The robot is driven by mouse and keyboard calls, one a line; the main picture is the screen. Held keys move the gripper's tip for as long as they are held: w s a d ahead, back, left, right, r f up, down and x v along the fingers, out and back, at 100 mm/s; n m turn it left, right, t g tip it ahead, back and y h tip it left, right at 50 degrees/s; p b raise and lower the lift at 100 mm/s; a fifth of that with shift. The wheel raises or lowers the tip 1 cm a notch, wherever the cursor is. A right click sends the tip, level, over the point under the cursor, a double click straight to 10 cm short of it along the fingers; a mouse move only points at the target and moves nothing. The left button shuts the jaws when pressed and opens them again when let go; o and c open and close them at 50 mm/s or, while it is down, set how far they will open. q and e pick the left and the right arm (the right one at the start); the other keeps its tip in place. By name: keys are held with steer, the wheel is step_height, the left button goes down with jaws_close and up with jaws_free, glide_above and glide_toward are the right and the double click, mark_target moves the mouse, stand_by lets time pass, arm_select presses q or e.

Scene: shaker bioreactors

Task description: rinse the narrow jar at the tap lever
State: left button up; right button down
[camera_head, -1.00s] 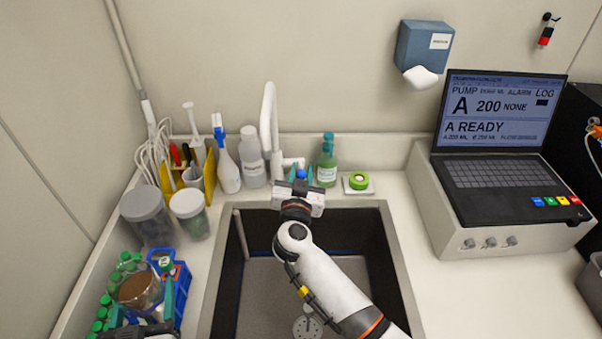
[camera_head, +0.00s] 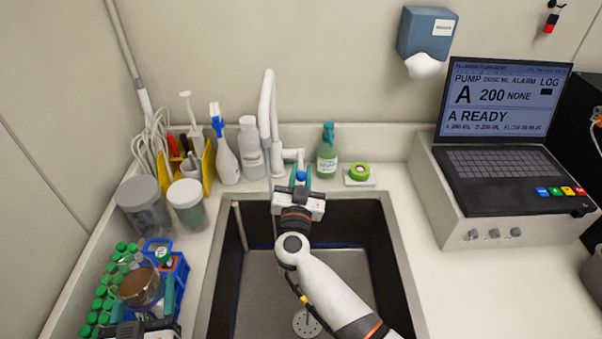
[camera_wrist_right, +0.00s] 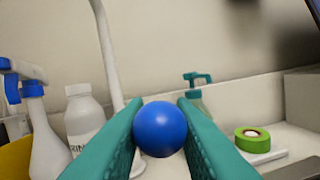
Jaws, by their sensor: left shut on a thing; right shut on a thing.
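My right gripper (camera_head: 301,185) is at the tap, beyond the sink's back edge. Its teal fingers are shut on the blue ball of the tap lever (camera_wrist_right: 160,129), which sits between them in the right wrist view. The white tap (camera_head: 266,110) arches up just left of it. A thin pale streak shows below the spout; I cannot tell surely whether it is water. My left gripper (camera_head: 142,298) is at the bottom left, shut on a clear jar with brown contents (camera_head: 138,286). The jar is left of the sink, near a blue rack (camera_head: 180,268); its lower part is hidden.
The sink (camera_head: 340,270) is open in the middle, with a round drain (camera_head: 307,323). Several green-capped bottles (camera_head: 103,291) crowd the left counter. Two lidded tubs (camera_head: 188,203) stand behind them. A soap bottle (camera_head: 327,158) and green tape (camera_head: 359,172) are right of the tap.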

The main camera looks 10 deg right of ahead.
mark_target(139, 264)
steer(key=c, duration=1.5)
jaws_free()
